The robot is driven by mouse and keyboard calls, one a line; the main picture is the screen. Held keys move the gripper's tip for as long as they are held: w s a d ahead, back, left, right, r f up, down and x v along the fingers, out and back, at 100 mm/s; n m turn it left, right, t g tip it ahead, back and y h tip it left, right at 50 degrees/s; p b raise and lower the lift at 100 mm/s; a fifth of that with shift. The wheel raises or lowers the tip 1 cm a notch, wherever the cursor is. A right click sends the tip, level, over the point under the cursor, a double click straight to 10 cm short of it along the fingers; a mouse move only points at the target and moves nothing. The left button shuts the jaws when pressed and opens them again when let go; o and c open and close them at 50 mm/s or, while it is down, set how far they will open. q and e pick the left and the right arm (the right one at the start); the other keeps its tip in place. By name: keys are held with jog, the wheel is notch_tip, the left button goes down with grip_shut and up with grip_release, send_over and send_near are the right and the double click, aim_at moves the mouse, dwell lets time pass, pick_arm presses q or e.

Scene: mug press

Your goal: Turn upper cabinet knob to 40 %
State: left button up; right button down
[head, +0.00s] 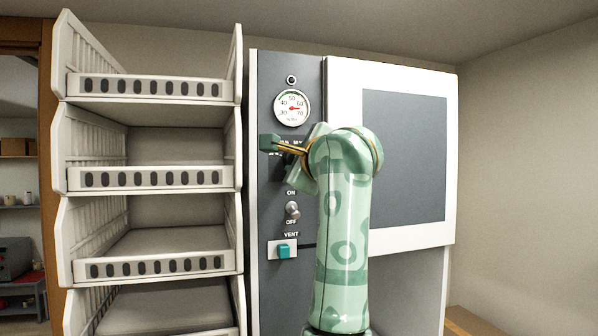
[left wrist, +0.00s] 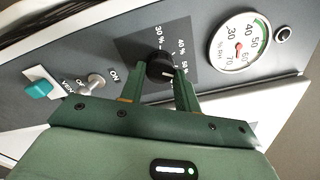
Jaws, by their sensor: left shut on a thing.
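The upper cabinet knob (left wrist: 160,68) is black and sits on a dark plate marked 30 %, 40 % and 50 % in the left wrist view. My left gripper (left wrist: 162,80) is shut on it, one green finger on each side. A short pale mark shows on the knob, but I cannot tell exactly which number it faces. In the head view my left gripper (head: 284,157) is at the panel below the round gauge, and its hand and arm hide most of the knob. My right gripper is in neither view.
Below are an ON/OFF toggle (head: 293,210) and a teal VENT switch (head: 284,251). White shelf racks (head: 150,180) stand left; a grey-windowed door (head: 405,150) is right.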

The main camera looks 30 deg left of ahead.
pick_arm(q)
jog(key=n+b, duration=0.3)
jog(key=n, duration=0.8)
jog(key=shift+w+f, duration=0.1)
dwell(0.4)
jog(key=o, duration=1)
